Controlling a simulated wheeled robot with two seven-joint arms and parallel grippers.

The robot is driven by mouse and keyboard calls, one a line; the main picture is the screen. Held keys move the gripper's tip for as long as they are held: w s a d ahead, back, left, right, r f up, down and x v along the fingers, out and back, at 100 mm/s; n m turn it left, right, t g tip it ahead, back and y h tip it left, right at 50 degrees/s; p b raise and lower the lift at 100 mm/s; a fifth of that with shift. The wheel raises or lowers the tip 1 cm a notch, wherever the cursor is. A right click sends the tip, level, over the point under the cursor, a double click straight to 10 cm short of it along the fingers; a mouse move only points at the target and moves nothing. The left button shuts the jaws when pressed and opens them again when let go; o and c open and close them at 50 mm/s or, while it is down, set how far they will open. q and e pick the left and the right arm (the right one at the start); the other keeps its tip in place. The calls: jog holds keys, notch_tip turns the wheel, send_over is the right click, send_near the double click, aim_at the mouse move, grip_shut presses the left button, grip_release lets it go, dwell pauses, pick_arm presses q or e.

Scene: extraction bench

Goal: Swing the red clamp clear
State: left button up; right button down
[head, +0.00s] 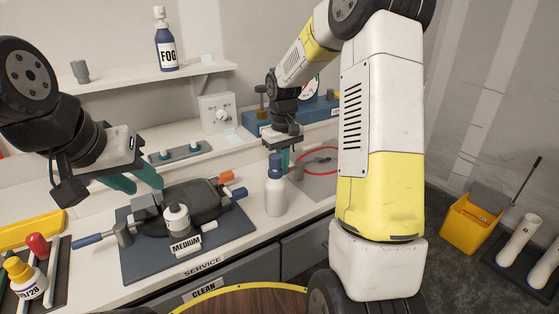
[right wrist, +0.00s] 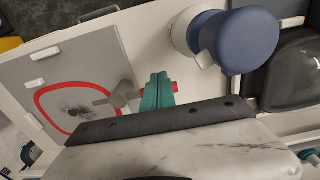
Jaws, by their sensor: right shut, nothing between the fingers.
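A grey lever-like part (right wrist: 122,97) stands at the edge of a grey mat in the right wrist view, with a small red piece (right wrist: 174,86) just beyond my fingers; I take this as the red clamp, mostly hidden. In the head view its grey part (head: 297,172) shows beside the bottle. My right gripper (right wrist: 157,90) is shut and empty, its teal fingers together close beside the red piece; whether they touch is unclear. In the head view, it (head: 285,158) points down behind the bottle. My left gripper (head: 138,182) is open and empty above the left of the black device.
A white bottle with blue cap (head: 275,190) stands close to my right gripper. A black device (head: 200,203) with orange and blue handles sits on a dark mat (head: 145,262). A red ring (head: 330,158) marks the right-hand mat. A shelf (head: 145,76) holds a FOG bottle (head: 165,45).

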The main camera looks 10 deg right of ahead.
jog(key=shift+f, duration=0.15)
dwell(0.3)
jog(key=shift+f, duration=1.8)
jog(key=shift+w+a, duration=0.1)
